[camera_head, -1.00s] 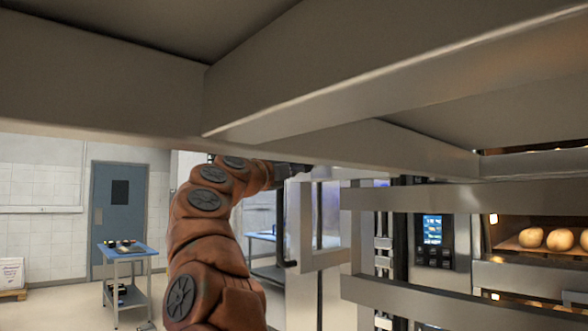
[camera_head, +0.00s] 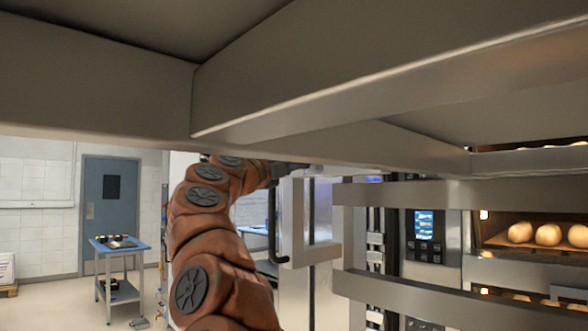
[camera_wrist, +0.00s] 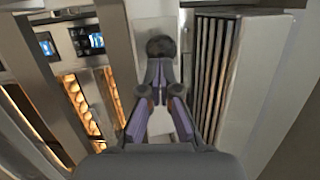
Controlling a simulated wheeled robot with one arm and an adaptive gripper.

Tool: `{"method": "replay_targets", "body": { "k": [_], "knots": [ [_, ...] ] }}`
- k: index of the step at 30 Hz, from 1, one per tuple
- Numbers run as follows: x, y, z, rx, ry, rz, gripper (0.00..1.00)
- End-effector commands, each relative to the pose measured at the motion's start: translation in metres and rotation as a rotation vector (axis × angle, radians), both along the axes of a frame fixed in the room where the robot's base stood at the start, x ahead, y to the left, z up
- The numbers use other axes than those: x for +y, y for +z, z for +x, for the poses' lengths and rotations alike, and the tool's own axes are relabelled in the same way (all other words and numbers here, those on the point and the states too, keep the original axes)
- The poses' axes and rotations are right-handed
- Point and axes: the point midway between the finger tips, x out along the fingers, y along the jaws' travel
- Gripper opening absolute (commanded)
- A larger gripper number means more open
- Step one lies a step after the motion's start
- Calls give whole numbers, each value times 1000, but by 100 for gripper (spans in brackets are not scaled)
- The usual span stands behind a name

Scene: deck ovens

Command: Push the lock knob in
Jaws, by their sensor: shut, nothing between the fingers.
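A dark round knob (camera_wrist: 160,46), which I take for the lock knob, sits on a pale metal plate (camera_wrist: 150,28) at the top middle of the wrist view. My gripper (camera_wrist: 157,64) is shut and empty. Its fingertips point at the knob and overlap its lower edge in the picture; I cannot tell whether they touch it. In the head view, the knob is not visible. My arm reaches up behind the overhead metal beam, and the fingertips cannot be made out there.
Metal beams (camera_head: 390,80) cross close overhead. Rack rails (camera_head: 420,195) stand at right, before an oven control panel (camera_head: 424,236) and bread loaves (camera_head: 547,234). A handle (camera_head: 273,225) hangs beside my arm. A blue table (camera_head: 119,246) stands at left on open floor.

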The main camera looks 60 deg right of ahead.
Motion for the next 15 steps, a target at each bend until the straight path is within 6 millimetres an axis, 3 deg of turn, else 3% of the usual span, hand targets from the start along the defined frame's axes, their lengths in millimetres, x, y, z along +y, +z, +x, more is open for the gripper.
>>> {"method": "replay_targets", "body": {
  "k": [15],
  "knots": [
    [91, -18, 6, -1, 1, -2, 0]
  ]
}}
